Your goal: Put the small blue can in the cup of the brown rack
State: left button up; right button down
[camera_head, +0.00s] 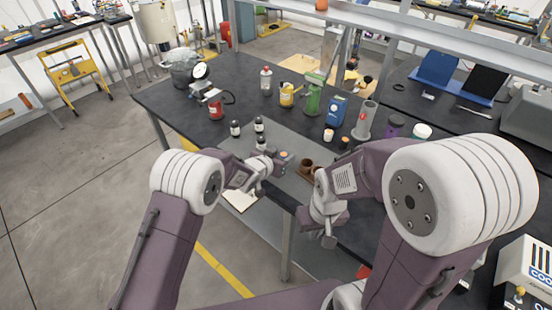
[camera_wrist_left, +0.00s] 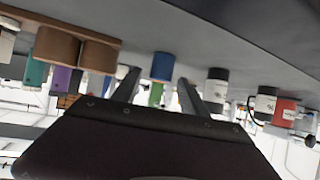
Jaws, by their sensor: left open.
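The small blue can (camera_wrist_left: 163,66) shows upside down in the left wrist view, standing on the table between the fingers of my left gripper (camera_wrist_left: 160,92). I cannot tell whether they touch it. That gripper is open; it also shows in the head view (camera_head: 283,160), low over the grey mat. I cannot make out the can in the head view; the gripper may hide it. The brown rack (camera_head: 307,168) with its round cups is just right of the gripper; it shows at upper left in the left wrist view (camera_wrist_left: 75,46). My right gripper (camera_head: 328,238) hangs near the table's front edge, its fingers unclear.
Two dark bottles (camera_head: 235,129) with white labels stand left of my left gripper. The grey mat (camera_head: 290,135) has free room behind the gripper.

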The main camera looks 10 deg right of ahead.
pick_arm(q)
jog(key=v, duration=1.1)
jog(key=shift+s+a, duration=0.2)
jog(key=shift+r, duration=0.1)
